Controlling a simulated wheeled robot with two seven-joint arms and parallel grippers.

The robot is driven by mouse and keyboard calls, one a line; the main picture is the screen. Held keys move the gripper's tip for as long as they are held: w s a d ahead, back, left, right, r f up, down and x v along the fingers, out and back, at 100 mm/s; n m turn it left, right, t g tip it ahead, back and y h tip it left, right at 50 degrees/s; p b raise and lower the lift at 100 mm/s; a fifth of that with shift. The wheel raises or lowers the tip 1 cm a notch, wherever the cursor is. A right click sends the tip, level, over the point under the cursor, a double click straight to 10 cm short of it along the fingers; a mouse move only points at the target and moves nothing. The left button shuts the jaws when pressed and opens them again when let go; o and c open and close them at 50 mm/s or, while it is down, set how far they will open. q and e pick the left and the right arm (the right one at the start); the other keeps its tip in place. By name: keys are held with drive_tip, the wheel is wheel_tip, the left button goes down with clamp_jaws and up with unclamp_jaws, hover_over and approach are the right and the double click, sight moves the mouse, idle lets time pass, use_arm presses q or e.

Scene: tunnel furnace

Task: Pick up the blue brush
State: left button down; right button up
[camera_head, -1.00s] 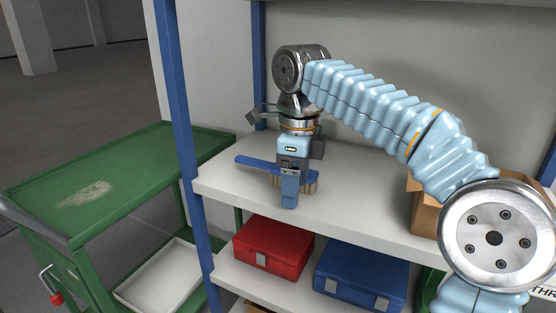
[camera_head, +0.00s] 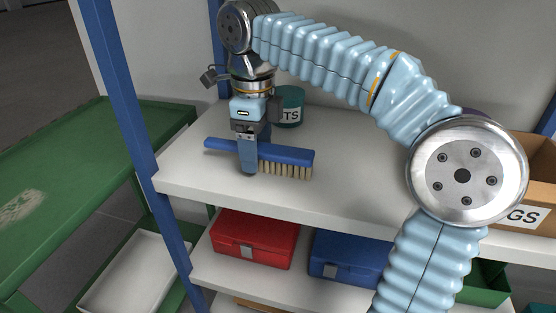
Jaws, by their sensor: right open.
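The blue brush (camera_head: 285,155) lies on the white upper shelf (camera_head: 330,190), its tan bristles pointing down and its handle reaching left. My right gripper (camera_head: 249,168) comes down over the brush from above, with a finger in front of the part where the handle meets the bristled head. Its jaws are open, and the near finger hides a piece of the brush. I cannot tell whether the fingers touch it. My left gripper is not in view.
A dark green can (camera_head: 289,107) stands behind the gripper. A cardboard box (camera_head: 535,180) is at the right of the shelf. A red case (camera_head: 254,238) and a blue case (camera_head: 345,257) sit below. A blue post (camera_head: 130,110) and green cart (camera_head: 60,180) are left.

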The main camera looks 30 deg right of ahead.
drive_tip(key=shift+f, duration=0.35)
drive_tip(key=c, duration=1.1)
drive_tip(key=shift+r, duration=0.1)
wheel_tip(320, 180, up, 10)
drive_tip(key=p, duration=0.3)
